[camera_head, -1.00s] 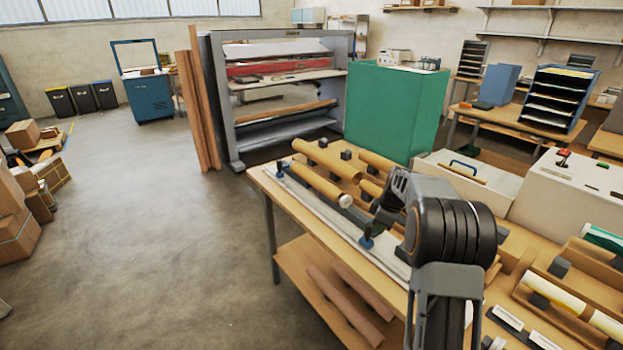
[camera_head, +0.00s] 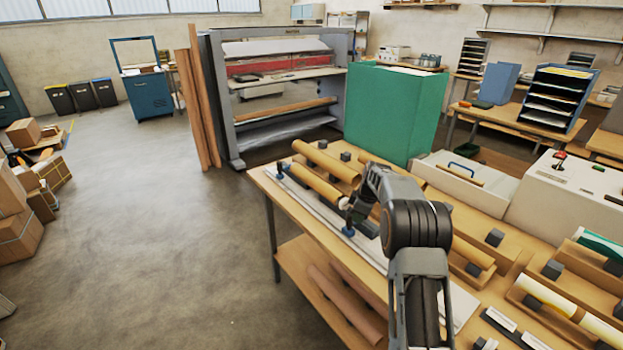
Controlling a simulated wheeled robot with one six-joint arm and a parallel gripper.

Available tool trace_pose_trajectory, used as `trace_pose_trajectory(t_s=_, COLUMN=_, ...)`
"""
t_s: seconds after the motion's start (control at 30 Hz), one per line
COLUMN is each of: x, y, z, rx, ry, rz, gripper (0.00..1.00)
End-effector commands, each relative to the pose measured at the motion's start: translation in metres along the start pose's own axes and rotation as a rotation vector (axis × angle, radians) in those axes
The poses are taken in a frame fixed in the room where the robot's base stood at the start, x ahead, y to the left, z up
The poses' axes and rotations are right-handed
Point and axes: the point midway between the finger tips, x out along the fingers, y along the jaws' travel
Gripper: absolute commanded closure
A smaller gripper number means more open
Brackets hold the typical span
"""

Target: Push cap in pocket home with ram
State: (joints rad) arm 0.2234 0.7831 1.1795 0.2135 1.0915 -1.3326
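A brown cardboard tube (camera_head: 314,184) lies in a long pale trough (camera_head: 302,203) along the table's left edge. A small white piece, which looks like the cap, (camera_head: 344,203) sits at the tube's near end; how deep it sits cannot be told. A blue part (camera_head: 348,231), perhaps the ram, stands on the trough just nearer than the cap. Another blue part (camera_head: 279,171) is at the trough's far end. My gripper (camera_head: 356,214) is low over the trough, beside the cap and near the blue part. Its fingers are small and dark, and their grip is unclear.
More cardboard tubes (camera_head: 326,160) and dark blocks (camera_head: 346,156) lie on the table to the right. A pale box with a blue handle (camera_head: 464,172) and a white machine (camera_head: 565,195) stand further right. A green cabinet (camera_head: 392,112) stands behind the table.

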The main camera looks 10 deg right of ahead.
Motion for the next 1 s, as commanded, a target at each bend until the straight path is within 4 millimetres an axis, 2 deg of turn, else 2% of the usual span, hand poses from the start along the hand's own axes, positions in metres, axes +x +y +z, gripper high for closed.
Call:
trace_pose_trajectory(t_s=0.03, x=0.020, y=-0.004, z=0.000, rx=0.003, ry=-0.020, rz=-0.043, gripper=1.00)
trace_pose_trajectory(t_s=0.53, x=0.032, y=0.028, z=-0.054, rx=0.004, ry=-0.021, rz=-0.043, gripper=1.00)
trace_pose_trajectory(t_s=0.67, x=0.035, y=0.031, z=-0.059, rx=0.006, ry=-0.022, rz=-0.044, gripper=1.00)
trace_pose_trajectory(t_s=1.0, x=0.037, y=0.031, z=-0.057, rx=0.007, ry=-0.021, rz=-0.042, gripper=1.00)
